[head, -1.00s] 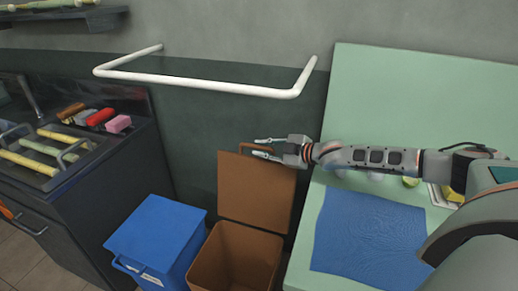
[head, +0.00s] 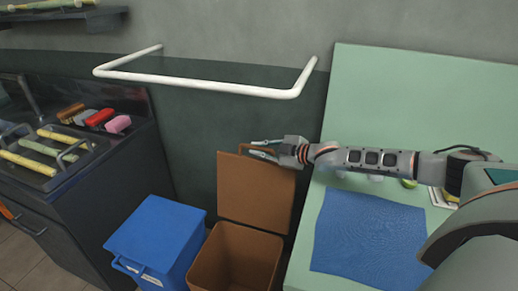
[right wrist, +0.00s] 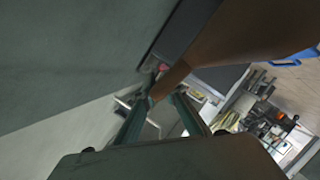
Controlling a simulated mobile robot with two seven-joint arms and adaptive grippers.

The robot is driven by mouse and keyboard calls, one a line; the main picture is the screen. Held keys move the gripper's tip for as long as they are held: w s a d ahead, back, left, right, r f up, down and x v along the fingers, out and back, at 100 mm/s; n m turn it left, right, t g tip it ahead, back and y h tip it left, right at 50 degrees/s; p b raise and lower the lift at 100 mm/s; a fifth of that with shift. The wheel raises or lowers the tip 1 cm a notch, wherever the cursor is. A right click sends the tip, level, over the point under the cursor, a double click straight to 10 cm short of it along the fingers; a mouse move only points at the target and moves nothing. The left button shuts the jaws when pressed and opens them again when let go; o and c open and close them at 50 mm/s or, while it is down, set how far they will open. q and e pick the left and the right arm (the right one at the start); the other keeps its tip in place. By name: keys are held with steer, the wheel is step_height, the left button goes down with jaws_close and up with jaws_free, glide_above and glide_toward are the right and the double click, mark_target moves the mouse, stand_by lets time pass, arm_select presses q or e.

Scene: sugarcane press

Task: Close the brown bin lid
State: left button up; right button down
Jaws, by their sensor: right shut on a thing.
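The brown bin (head: 228,262) stands on the floor with its top open. Its brown lid (head: 252,192) stands upright at the back, against the dark wall. My right gripper (head: 259,148) is at the lid's top edge, its two fingers around the handle there. In the right wrist view the brown lid (right wrist: 235,35) runs down to a narrow part between the fingers of my right gripper (right wrist: 160,103), which is shut on it. The exact contact is small and partly hidden. My left gripper is not in view.
A blue bin (head: 155,240) with its lid down stands left of the brown bin. A green counter (head: 325,215) with a blue mat (head: 370,235) is on the right. A white rail (head: 200,82) juts from the wall above. A dark sink cabinet (head: 100,190) is on the left.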

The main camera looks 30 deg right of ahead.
steer(key=s+a+f+n+t+p, duration=0.2)
steer(key=s+a+n, duration=0.2)
steer(key=s+a, duration=0.9)
steer(key=shift+a+h+p, duration=0.3)
steer(key=shift+a+p, duration=0.1)
steer(key=shift+a, duration=0.85)
steer(key=shift+s, duration=0.1)
steer(key=c, duration=2.4)
jaws_free()
steer(key=shift+o, duration=0.2)
steer(key=v, duration=1.2)
